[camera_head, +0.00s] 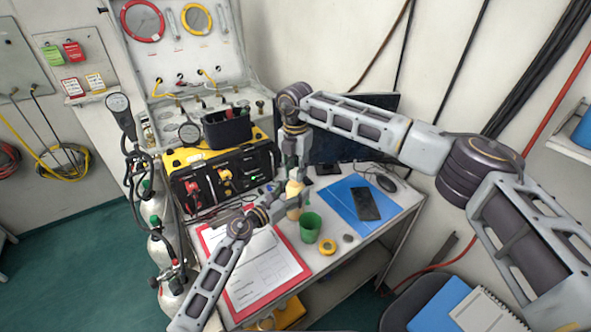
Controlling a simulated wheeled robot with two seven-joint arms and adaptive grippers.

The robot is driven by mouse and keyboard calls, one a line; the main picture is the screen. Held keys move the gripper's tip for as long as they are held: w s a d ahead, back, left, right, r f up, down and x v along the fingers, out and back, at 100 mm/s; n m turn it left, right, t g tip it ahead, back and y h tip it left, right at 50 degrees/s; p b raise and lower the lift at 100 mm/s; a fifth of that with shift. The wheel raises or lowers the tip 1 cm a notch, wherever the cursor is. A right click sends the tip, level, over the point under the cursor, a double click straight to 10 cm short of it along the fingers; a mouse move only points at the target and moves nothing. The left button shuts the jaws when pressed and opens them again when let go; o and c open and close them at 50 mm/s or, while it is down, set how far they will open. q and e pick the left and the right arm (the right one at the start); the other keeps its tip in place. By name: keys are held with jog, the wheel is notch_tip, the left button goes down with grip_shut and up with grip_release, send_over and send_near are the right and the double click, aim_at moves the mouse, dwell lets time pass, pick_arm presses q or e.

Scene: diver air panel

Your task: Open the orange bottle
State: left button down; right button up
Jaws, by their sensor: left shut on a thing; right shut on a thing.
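The orange bottle (293,213) is upright at the table's middle, small and partly hidden by my grippers. My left gripper (287,207) comes in from the left and is shut on the bottle's body. My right gripper (296,179) comes down from above and is shut on the bottle's top, where the cap sits. The cap is mostly hidden between the fingers. I cannot tell whether it is loose from the bottle.
A green cup (310,227) stands just right of the bottle, with a yellow ring (327,247) in front of it. A red clipboard (237,290) lies at the left. A blue folder (345,199) with a black phone (366,204) lies at the right. The air panel (222,175) stands behind.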

jog(key=n, duration=0.5)
jog(key=shift+w, duration=0.1)
pick_arm(q)
jog(key=shift+d, duration=0.1)
pick_arm(e)
jog(key=n, duration=0.5)
jog(key=shift+r, duration=0.1)
jog(key=n, duration=0.4)
jog(key=shift+n, duration=0.4)
jog(key=n, duration=0.4)
jog(key=shift+n, duration=0.3)
jog(key=n, duration=0.4)
jog(key=shift+n, duration=0.3)
jog(key=n, duration=1.5)
